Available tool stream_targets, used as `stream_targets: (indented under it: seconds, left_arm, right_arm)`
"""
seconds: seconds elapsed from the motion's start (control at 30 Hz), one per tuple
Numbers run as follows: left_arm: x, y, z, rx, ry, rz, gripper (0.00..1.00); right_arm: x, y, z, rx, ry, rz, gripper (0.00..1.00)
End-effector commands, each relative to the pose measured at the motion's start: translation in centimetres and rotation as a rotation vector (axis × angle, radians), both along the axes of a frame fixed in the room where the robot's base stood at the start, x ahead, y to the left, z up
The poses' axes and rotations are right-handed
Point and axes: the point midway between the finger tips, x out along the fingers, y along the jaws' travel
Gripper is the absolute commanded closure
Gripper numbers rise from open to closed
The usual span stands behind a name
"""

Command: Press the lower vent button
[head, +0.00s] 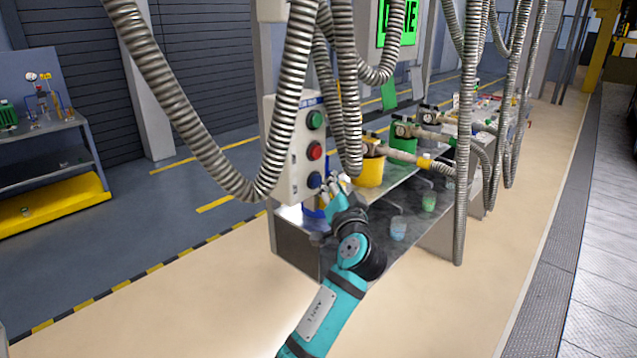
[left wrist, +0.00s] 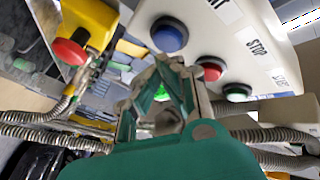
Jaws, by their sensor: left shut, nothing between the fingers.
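The control panel (head: 294,160) stands upright with a green button (head: 315,120) on top, a red button (head: 314,151) in the middle and a blue button (head: 314,180) lowest. In the left wrist view the blue button (left wrist: 169,35) lies just beyond my fingertips, with the red button (left wrist: 210,69), labelled STOP, and the green button (left wrist: 237,92) to its right. My left gripper (head: 334,184) is shut and empty, close beside the blue button. Its fingers also show in the left wrist view (left wrist: 170,62). I cannot tell whether they touch the button. My right gripper is not in view.
Ribbed hoses (head: 290,95) hang in front of and beside the panel. A red mushroom button on a yellow box (left wrist: 70,50) shows in the left wrist view.

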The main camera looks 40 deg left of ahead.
Motion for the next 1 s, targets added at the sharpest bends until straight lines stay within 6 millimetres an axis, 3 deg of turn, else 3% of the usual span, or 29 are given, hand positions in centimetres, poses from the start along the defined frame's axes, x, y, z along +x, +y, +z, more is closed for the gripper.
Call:
stream_targets:
  seconds: [1.0]
  left_arm:
    - [0.04, 0.69, -0.02, 0.001, 0.001, 0.000, 1.00]
  right_arm:
    - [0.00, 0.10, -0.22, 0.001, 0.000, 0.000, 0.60]
